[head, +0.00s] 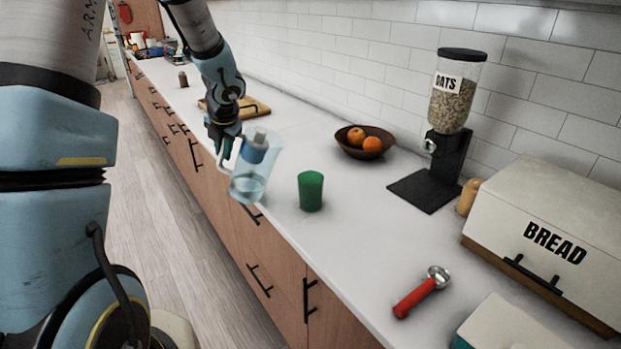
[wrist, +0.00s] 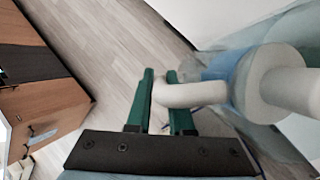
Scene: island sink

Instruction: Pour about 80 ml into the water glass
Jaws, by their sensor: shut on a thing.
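My gripper (head: 226,145) is shut on the white handle of a clear pitcher (head: 268,163). The pitcher has a blue and grey-white part inside its upper half and some bluish water low down. It is held near the counter's front edge, roughly upright with a slight tilt. In the wrist view the green fingers (wrist: 161,103) are on either side of the handle, and the pitcher (wrist: 215,65) fills the right side. A green tumbler (head: 311,191) stands upright on the counter, just right of the pitcher and apart from it. Its inside is mostly hidden. No other drinking glass shows clearly.
A bowl of oranges (head: 364,143) stands behind the tumbler, with an oats dispenser (head: 450,110) to its right. A red-handled scoop (head: 420,292) lies in front of the bread box (head: 540,250). A wooden board (head: 252,107) lies behind my gripper. Counter around the tumbler is clear.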

